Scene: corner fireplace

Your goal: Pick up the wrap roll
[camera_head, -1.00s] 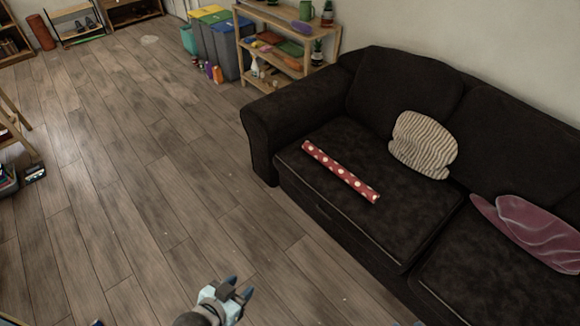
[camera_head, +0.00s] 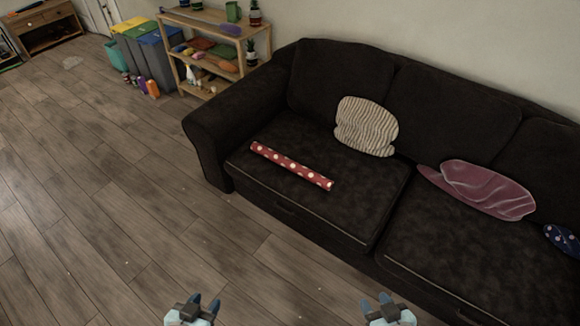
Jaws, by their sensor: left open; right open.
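The wrap roll (camera_head: 291,166) is a red tube with white dots. It lies flat on the left seat cushion of the black sofa (camera_head: 320,200), near the seat's front part, with nothing on top of it. My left gripper (camera_head: 205,302) is open and empty at the bottom of the view. My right gripper (camera_head: 375,302) is open and empty, further right at the bottom edge. Both grippers are apart from the wrap roll, on the near side of the sofa.
A striped pillow (camera_head: 366,127) stands behind the roll. A mauve pillow (camera_head: 488,190) and a dark blue dotted one (camera_head: 562,240) are further right. A wooden shelf (camera_head: 213,50) and bins (camera_head: 148,52) stand beyond the sofa's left arm. Wood floor (camera_head: 110,200) at left is clear.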

